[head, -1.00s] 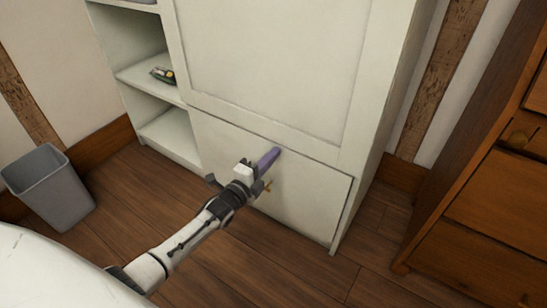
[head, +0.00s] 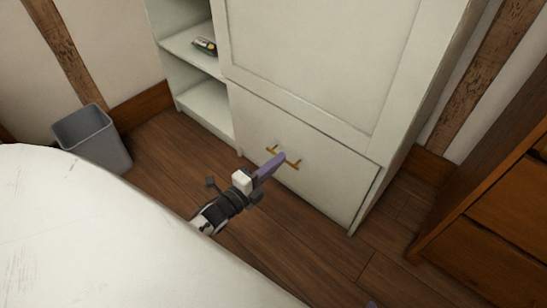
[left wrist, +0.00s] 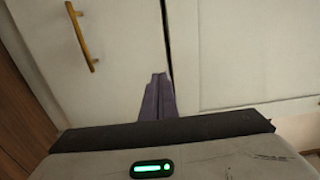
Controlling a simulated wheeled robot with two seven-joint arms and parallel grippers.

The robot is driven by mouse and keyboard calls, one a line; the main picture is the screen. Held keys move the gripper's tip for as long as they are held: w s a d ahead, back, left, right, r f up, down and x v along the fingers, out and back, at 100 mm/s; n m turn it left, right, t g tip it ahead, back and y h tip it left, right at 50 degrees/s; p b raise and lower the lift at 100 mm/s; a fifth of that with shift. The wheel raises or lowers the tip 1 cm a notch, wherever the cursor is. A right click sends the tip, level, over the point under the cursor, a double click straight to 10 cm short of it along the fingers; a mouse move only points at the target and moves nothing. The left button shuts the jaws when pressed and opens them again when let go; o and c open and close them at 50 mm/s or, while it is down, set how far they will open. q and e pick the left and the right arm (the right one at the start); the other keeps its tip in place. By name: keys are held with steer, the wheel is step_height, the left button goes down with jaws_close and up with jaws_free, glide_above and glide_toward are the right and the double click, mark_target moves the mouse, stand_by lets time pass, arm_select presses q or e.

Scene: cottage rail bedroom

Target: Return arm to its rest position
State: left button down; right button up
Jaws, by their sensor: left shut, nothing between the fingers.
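My left gripper (head: 272,166) has purple fingers, closed together with nothing between them. In the head view it lies in front of the white cabinet's lower panel (head: 325,181), its tips overlapping the panel's brass handle (head: 293,164). In the left wrist view the closed fingers (left wrist: 157,98) point at the white front, and the handle (left wrist: 82,37) stands to their left, clear of them. The left forearm is mostly hidden behind a white surface at the lower left. A small purplish tip at the bottom edge of the head view may be my right gripper; too little shows to tell.
A grey bin (head: 92,137) stands at the left by the wall. Open cabinet shelves (head: 207,107) hold a small dark object (head: 204,46). A wooden dresser (head: 490,215) stands at the right. Bare wooden floor (head: 310,255) lies in front of the cabinet.

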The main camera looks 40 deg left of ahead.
arm_select(q)
steer(key=shift+s+a, duration=0.1)
steer(key=shift+s, duration=0.45)
arm_select(e)
steer(key=shift+r, duration=0.1)
arm_select(q)
steer(key=s+d+r+n+g+y, duration=0.15)
steer(key=s+d+n+g, duration=0.25)
steer(key=s+n+g, duration=0.65)
steer(key=s+d+r+n+g+y, duration=0.1)
steer(key=s+d+r+n+g, duration=0.45)
steer(key=s, duration=0.95)
steer(key=w+d+f+t+h, duration=0.5)
steer(key=w+d+t, duration=0.1)
steer(key=d, duration=0.4)
steer(key=s+a+r+n+y+p, duration=0.1)
steer(key=a+r+p, duration=0.3)
steer(key=r+p, duration=0.8)
steer(key=s+y+p, duration=0.1)
steer(key=p, duration=0.8)
steer(key=shift+a+r+t, duration=0.15)
steer(key=shift+r+t, duration=0.15)
steer(key=shift+t, duration=0.1)
arm_select(e)
steer(key=s+d+r+t+h, duration=0.1)
steer(key=d+r, duration=0.3)
steer(key=r, duration=0.8)
steer(key=shift+s+r+m+h, duration=0.3)
steer(key=shift+s, duration=0.15)
